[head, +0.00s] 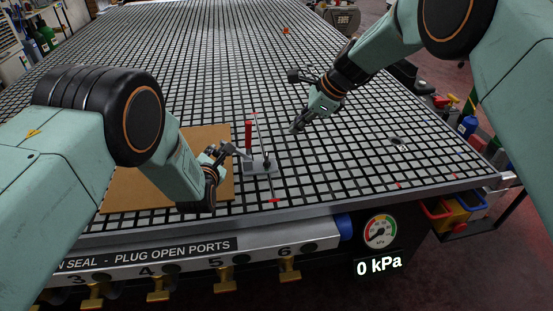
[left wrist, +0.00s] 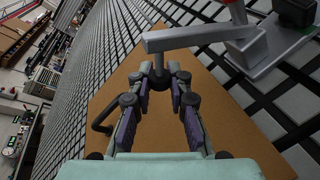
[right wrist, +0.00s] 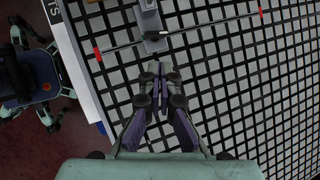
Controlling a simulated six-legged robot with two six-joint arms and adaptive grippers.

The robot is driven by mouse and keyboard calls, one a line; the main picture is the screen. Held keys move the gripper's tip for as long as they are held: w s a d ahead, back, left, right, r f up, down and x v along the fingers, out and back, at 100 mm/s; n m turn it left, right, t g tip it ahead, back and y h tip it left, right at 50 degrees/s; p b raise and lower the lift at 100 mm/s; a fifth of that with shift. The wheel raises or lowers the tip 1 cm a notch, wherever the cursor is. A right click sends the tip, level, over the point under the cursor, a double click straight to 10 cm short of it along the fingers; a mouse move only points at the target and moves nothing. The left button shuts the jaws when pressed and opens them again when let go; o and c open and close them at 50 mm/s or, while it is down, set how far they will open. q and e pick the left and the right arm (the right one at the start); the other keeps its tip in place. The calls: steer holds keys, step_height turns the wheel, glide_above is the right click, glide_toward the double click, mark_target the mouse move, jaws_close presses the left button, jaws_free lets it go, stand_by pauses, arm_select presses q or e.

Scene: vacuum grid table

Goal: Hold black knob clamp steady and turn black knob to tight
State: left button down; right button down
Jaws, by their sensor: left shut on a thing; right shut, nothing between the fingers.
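A clamp with a grey base (head: 258,168) and upright red handle (head: 248,134) stands on the grid table beside a brown board. A dark knob-like part (head: 267,160) sits at its right; a black block also shows in the left wrist view (left wrist: 296,12). The clamp's grey arm (left wrist: 190,38) reaches over the board and ends in a short black spindle. My left gripper (head: 228,150) is shut on this spindle, seen between its fingertips in the left wrist view (left wrist: 158,68). My right gripper (head: 295,130) is shut and empty, behind and right of the clamp, apart from it.
A thin rod with red ends (right wrist: 195,29) runs close beside the clamp. The brown board (head: 125,190) lies under my left gripper. The grid table (head: 360,170) is mostly clear to the right. A gauge (head: 380,232) and 0 kPa display sit below the front edge.

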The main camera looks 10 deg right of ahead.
steer(key=s+d+n, duration=0.1)
steer(key=n, duration=0.4)
steer(key=n+t, duration=0.2)
steer(key=n, duration=1.3)
glide_toward(267, 161)
steer(key=w+d+f, duration=0.1)
steer(key=f, duration=0.1)
steer(key=w+f, duration=0.1)
steer(key=f, duration=0.1)
steer(key=w+d+f, duration=0.1)
steer(key=f, duration=0.1)
steer(key=shift+d+f, duration=0.3)
steer(key=shift+d, duration=0.05)
steer(key=a, duration=0.3)
steer(key=shift+w+f, duration=0.1)
steer(key=shift+w, duration=0.1)
steer(key=shift+a, duration=0.55)
steer(key=shift+s+a, duration=0.4)
steer(key=shift+a, duration=0.05)
stand_by(1.1)
steer(key=shift+w, duration=0.1)
stand_by(0.3)
